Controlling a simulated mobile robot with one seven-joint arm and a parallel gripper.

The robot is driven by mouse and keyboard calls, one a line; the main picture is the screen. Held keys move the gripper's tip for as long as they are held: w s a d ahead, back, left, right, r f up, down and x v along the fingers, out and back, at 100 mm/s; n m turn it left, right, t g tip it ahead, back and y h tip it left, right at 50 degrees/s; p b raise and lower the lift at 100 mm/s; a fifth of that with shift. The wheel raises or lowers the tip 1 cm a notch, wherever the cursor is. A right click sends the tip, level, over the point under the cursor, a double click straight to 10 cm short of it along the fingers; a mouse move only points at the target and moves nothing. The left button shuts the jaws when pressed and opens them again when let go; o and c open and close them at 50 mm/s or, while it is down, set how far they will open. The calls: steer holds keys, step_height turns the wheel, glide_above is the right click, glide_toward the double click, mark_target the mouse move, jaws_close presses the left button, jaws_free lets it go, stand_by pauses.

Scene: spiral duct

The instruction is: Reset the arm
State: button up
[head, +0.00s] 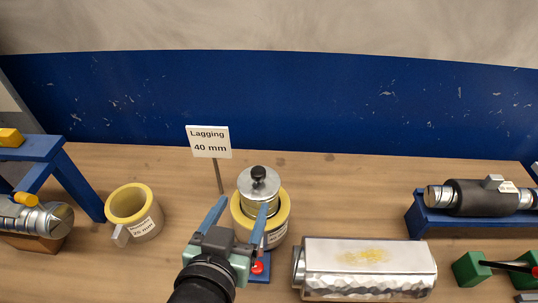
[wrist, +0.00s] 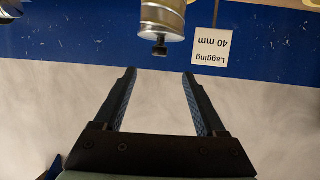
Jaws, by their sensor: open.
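My gripper (head: 238,212) is open and empty, with its two blue fingers spread apart. In the head view it overlaps the front left of a yellow ring (head: 279,232), and I cannot tell the gap in depth. A metal cylinder with a black knob (head: 258,173) stands upright in that ring. The wrist view shows the open fingers (wrist: 159,75) with nothing between them. There the metal cylinder (wrist: 162,18) appears upside down, beyond the fingertips and apart from them.
A "Lagging 40 mm" sign (head: 208,142) stands behind the ring. Another yellow ring (head: 132,208) is at left. A foil-wrapped block (head: 365,268) lies at right. A blue rack (head: 418,216) holds a black-sleeved duct (head: 480,198). The back of the table is mostly clear.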

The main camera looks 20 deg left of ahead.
steer(key=w+d+r+t, duration=0.2)
steer(key=r, duration=0.6)
steer(key=w+d+r+m+t, duration=0.1)
steer(key=w+d+r+t, duration=0.15)
steer(key=r, duration=0.45)
steer(key=w+d+r+t, duration=0.2)
steer(key=r+t, duration=0.1)
steer(key=r, duration=0.5)
steer(key=s+d+r+t+h, duration=0.1)
steer(key=s+d+r+t, duration=0.2)
steer(key=r, duration=0.7)
steer(key=s+d+r+t+h, duration=0.1)
steer(key=s+d+r+t, duration=0.2)
steer(key=r, duration=0.7)
steer(key=shift+s+d+m, duration=0.3)
steer(key=shift+s+d, duration=0.1)
steer(key=shift+d, duration=0.6)
